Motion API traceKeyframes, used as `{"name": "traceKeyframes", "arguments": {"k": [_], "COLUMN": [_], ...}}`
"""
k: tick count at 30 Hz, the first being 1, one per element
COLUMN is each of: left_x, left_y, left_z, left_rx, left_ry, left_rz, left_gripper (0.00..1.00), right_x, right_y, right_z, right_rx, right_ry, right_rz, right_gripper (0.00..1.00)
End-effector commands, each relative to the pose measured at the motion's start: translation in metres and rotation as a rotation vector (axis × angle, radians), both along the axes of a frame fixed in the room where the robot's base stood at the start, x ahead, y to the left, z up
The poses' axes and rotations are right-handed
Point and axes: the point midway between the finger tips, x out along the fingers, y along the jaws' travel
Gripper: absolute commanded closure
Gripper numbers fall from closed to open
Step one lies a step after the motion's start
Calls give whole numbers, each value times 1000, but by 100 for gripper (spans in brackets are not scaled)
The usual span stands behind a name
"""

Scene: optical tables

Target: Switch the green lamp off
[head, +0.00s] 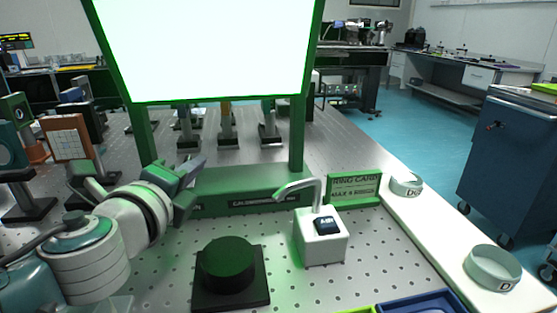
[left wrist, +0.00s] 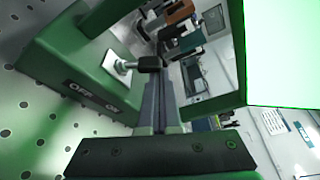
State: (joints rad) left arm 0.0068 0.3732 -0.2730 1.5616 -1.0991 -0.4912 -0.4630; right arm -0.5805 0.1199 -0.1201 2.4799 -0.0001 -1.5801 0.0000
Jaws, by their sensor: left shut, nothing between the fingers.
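The green lamp has a green frame and base (head: 225,182) with a large white panel (head: 205,45) above, which is brightly lit. In the left wrist view its base shows a white switch plate (left wrist: 118,68) with a toggle lever ending in a dark knob (left wrist: 149,63). My left gripper (head: 190,172) is at the left end of the lamp base. Its fingers (left wrist: 159,80) are shut and empty, with the tips close to the knob; I cannot tell whether they touch. My right gripper is not in view.
A black round knob on a plate (head: 228,262) and a white box with a dark switch and curved spout (head: 319,245) stand in front of the lamp. Optics mounts (head: 72,145) crowd the left.

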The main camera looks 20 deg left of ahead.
Motion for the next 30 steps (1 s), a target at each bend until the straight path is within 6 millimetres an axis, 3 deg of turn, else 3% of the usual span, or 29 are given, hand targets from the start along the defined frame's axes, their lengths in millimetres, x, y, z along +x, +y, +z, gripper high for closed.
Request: {"name": "traceKeyframes", "arguments": {"k": [8,17,21,26,30], "left_x": [-2,-6,-9,-12,-12], "left_y": [3,10,14,20,19], "left_z": [-1,2,6,7,11], "left_rx": [-74,-280,-276,-404,-395], "left_ry": [-45,-170,-172,-244,-242], "left_rz": [3,4,0,8,1], "left_gripper": [100,100,100,100,100], "right_x": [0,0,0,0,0], "right_y": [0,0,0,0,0], "right_z": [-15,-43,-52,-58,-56], "right_rx": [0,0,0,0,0], "right_ry": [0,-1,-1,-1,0], "right_rz": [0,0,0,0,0], "right_gripper": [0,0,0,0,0]}}
